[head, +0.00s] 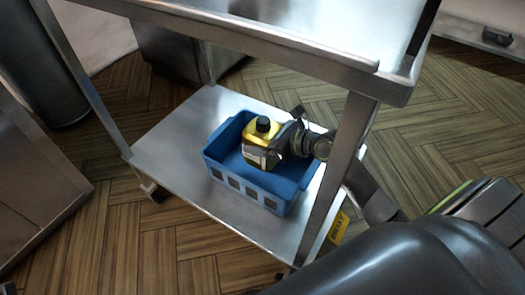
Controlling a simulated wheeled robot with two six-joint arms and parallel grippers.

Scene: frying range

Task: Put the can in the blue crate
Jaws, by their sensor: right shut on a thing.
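The can (257,152) is yellow with a black cap and a pale lower part. It is upright, inside the outline of the blue crate (238,186); I cannot tell whether it touches the crate floor. The crate stands on the cart's lower shelf (172,137). My right gripper (273,140) reaches in from the right, behind the cart's front leg, and is shut on the can. The crate's right end is partly hidden by the arm and the leg. My left gripper is not in view.
The steel cart's top shelf (290,30) overhangs the crate. Its front leg (340,175) stands close to my right arm. The lower shelf is bare to the left of the crate. A dark cylinder (40,70) stands at the far left. Wooden floor (120,225) lies around the cart.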

